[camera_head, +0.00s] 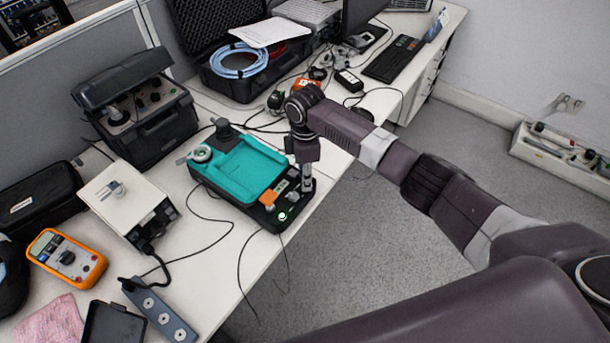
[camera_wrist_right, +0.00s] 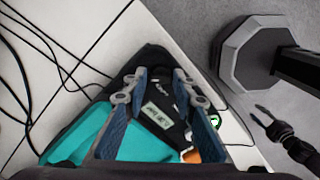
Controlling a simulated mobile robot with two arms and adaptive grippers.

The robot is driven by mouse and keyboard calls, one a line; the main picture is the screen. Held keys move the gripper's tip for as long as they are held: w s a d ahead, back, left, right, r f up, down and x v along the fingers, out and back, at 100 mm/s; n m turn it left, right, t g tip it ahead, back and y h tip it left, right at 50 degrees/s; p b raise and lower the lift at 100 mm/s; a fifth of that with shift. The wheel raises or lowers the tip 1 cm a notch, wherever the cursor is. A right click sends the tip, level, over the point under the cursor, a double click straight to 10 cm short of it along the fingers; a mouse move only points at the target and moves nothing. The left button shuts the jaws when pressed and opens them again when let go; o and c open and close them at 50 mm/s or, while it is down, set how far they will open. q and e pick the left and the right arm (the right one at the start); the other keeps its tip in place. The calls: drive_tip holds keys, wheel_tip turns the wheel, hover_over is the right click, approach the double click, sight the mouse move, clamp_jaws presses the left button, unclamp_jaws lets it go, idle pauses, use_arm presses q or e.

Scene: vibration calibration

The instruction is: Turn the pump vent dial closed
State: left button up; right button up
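A black device with a teal tray top (camera_head: 242,171) lies along the table's right edge. A round pale dial with a greenish centre (camera_head: 201,153) is on its far left corner, and a black knob (camera_head: 223,128) stands behind it. I cannot tell for sure which is the vent dial. My right gripper (camera_head: 307,187) points down over the device's near right end, beside an orange part (camera_head: 268,197) and a lit round button (camera_head: 282,216). In the right wrist view its two fingers (camera_wrist_right: 160,73) are apart, with a small display (camera_wrist_right: 156,115) visible between them. My left gripper is out of view.
A white box (camera_head: 125,195), an orange meter (camera_head: 66,257) and a strip with round sockets (camera_head: 160,310) are on the left. A black case with blue hose (camera_head: 238,62) stands behind. Loose cables cross the table. Open floor lies to the right.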

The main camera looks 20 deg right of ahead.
drive_tip(key=shift+s, duration=0.1)
drive_tip(key=shift+c, duration=0.2)
clamp_jaws()
